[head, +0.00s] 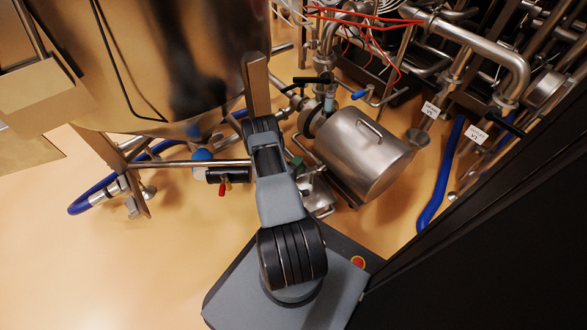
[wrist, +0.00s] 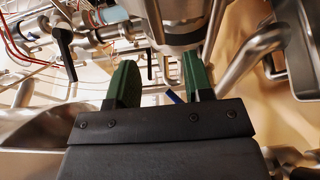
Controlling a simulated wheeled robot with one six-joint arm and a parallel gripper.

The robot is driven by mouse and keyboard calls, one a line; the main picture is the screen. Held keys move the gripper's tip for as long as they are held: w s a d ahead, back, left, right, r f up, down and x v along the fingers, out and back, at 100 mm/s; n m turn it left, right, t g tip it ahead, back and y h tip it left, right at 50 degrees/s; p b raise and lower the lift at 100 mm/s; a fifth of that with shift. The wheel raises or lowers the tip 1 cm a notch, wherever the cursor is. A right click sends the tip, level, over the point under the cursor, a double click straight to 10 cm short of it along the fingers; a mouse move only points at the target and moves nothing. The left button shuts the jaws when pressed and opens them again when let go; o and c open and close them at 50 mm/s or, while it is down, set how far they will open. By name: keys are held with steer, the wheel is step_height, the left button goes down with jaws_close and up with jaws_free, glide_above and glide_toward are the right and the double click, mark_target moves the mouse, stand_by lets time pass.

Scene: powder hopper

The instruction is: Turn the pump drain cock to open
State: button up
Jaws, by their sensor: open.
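The pump is a steel cylinder (head: 365,155) with a bar handle on top, right of my arm in the head view. My gripper (wrist: 160,80) is open, with two green fingers apart in the wrist view. A small black lever (wrist: 149,64) shows in the gap between the fingers, beyond them, beneath a round steel body (wrist: 180,22). I cannot tell for sure whether this lever is the pump drain cock. Nothing is visibly held. In the head view the gripper is mostly hidden behind my arm, low beside the pump's left end.
A large steel tank (head: 170,60) stands left, with a red-handled valve (head: 222,188) below it. A black lever (head: 310,80) and a blue handle (head: 359,95) are on piping behind the pump. A blue hose (head: 440,175) lies right. Front-left floor is clear.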

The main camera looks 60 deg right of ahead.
mark_target(306, 154)
steer(key=shift+d+b, duration=0.35)
steer(key=shift+d, duration=3.45)
steer(key=c, duration=0.8)
steer(key=shift+w+a, duration=0.1)
steer(key=shift+a, duration=0.85)
steer(key=shift+a+p, duration=0.4)
steer(key=shift+a, duration=0.5)
